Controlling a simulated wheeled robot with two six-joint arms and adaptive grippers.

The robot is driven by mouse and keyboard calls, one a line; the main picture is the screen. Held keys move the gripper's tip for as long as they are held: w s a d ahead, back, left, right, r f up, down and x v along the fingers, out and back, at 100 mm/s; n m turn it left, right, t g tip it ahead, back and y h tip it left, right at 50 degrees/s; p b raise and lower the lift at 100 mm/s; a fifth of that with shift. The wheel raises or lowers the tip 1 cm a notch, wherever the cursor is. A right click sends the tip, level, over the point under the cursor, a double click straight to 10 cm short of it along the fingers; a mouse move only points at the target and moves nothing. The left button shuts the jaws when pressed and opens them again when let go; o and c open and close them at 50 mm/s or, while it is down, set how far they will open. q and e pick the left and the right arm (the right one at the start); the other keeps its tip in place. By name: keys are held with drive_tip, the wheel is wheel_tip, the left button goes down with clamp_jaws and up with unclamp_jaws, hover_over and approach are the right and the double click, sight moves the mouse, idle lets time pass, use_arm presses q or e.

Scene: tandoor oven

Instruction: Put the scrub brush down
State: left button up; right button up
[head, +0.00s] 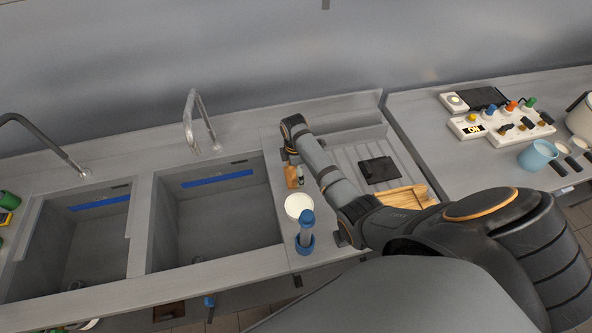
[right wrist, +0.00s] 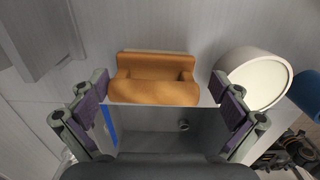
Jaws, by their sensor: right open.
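The scrub brush (right wrist: 155,90), an orange-brown wooden block with a pale strip along one edge, shows between my spread fingers in the right wrist view. In the head view the brush (head: 291,177) is a small brown shape on the counter strip between the right sink basin and the drainboard. My right gripper (right wrist: 160,112) is open around the brush, with a finger on either side and a gap at each. In the head view my right arm partly hides the gripper. My left gripper is not in view.
A white cup (head: 299,206) stands close to the brush, with a blue holder (head: 305,243) just in front. The deep right basin (head: 215,225) opens to the left. The drainboard (head: 345,150) holds a black flat item (head: 379,170) and a wooden rack (head: 405,196).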

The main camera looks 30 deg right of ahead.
drive_tip(key=shift+w, duration=0.3)
wheel_tip(320, 180, up, 5)
drive_tip(key=shift+a+f+b, duration=0.1)
drive_tip(key=shift+b, duration=0.55)
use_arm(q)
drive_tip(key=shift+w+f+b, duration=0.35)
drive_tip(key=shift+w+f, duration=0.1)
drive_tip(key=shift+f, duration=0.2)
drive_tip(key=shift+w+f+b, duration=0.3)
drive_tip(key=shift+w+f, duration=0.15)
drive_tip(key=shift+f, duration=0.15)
use_arm(e)
wheel_tip(320, 180, up, 7)
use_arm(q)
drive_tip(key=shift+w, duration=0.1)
use_arm(e)
drive_tip(key=shift+a, duration=0.1)
